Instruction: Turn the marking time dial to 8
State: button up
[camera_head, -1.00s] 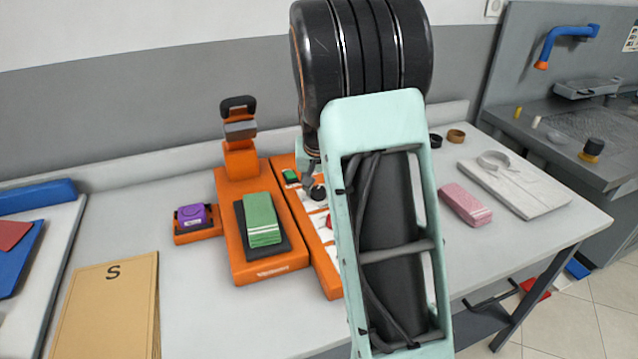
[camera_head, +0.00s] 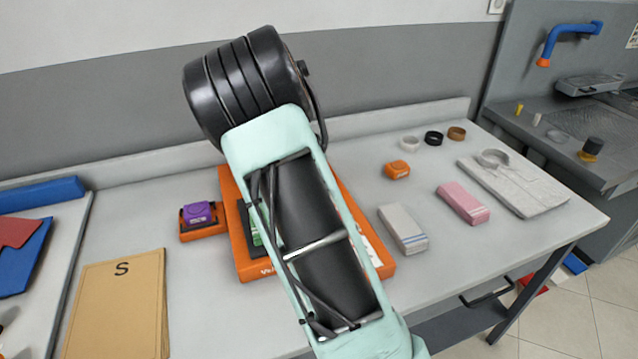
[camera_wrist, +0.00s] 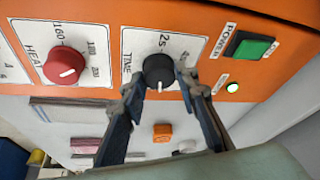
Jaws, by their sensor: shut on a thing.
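The black time dial (camera_wrist: 157,69) sits on a white plate marked TIME on the orange machine's panel, in the wrist view. Its white pointer mark faces the bottom of the picture; "2s" shows above it, and the other scale numbers are hidden or hard to read. My gripper (camera_wrist: 160,86) has one finger on each side of the dial and is shut on it. In the head view the orange machine (camera_head: 246,270) lies mostly behind my arm, which hides the dial and my gripper.

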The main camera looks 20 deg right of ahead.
jog(key=shift+m, duration=0.4)
jog(key=o, duration=1.1)
jog(key=shift+o, duration=0.2)
jog(key=v, duration=0.7)
jog(key=shift+r, duration=0.2)
jog(key=shift+a, duration=0.1)
